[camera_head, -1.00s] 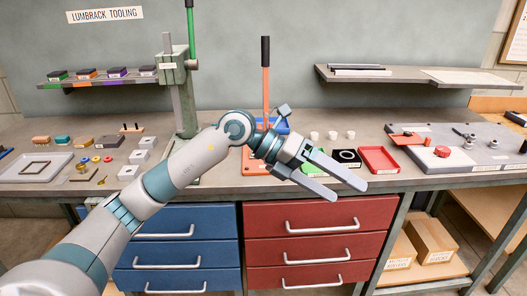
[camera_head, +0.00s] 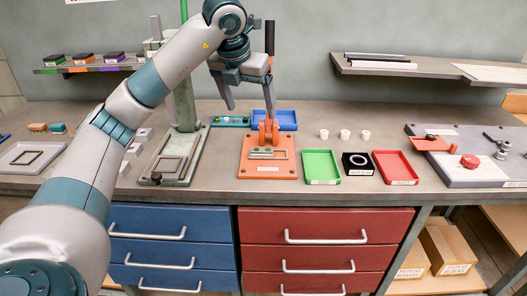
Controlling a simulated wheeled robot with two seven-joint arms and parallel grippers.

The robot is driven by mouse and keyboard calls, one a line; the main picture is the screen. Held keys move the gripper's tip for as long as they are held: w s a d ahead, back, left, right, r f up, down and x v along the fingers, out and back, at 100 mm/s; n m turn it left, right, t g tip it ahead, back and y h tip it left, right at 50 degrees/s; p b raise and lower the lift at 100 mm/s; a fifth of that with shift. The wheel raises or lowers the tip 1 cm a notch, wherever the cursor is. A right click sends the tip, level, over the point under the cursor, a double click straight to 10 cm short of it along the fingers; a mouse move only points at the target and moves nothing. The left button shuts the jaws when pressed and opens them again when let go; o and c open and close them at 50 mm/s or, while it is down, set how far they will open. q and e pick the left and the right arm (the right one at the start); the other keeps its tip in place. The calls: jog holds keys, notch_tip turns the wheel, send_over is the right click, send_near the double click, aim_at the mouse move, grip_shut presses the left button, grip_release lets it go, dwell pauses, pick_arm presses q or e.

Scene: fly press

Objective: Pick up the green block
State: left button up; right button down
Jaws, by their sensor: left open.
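On the left wall shelf stands a dark-topped block with a green lower part (camera_head: 53,60). A small teal-green block (camera_head: 58,128) lies on the bench at the far left. I cannot tell which of them the task means. My left gripper (camera_head: 250,108) is open and empty, with its fingers pointing down above the back of the bench, near the orange press. It is well to the right of both blocks and touches neither. My arm crosses the left part of the view and hides some of the bench and shelf. My right gripper is not in view.
A green-grey press (camera_head: 180,150) and an orange press (camera_head: 267,160) stand on the bench. A green tray (camera_head: 321,165), a black block with a ring (camera_head: 357,164) and a red tray (camera_head: 396,167) lie to the right. A blue tray (camera_head: 288,120) is behind.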

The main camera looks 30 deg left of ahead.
pick_arm(q)
jog(key=shift+f, duration=0.1)
jog(key=p, duration=0.2)
send_near(262, 150)
jog(key=shift+x, duration=1.15)
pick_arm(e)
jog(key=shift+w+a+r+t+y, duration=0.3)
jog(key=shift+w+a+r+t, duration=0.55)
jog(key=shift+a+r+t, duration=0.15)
pick_arm(q)
jog(key=shift+w+d, duration=0.1)
jog(key=shift+w, duration=0.05)
jog(key=shift+f+p, duration=0.1)
jog(key=shift+p, duration=0.2)
jog(key=shift+w+f, duration=0.1)
jog(key=shift+f, duration=0.25)
jog(key=shift+p+x, duration=0.65)
jog(key=shift+x, duration=0.35)
jog(key=shift+w+f, duration=0.1)
jog(key=shift+f, duration=0.35)
jog(key=shift+w+f, duration=0.2)
jog(key=shift+f, duration=0.35)
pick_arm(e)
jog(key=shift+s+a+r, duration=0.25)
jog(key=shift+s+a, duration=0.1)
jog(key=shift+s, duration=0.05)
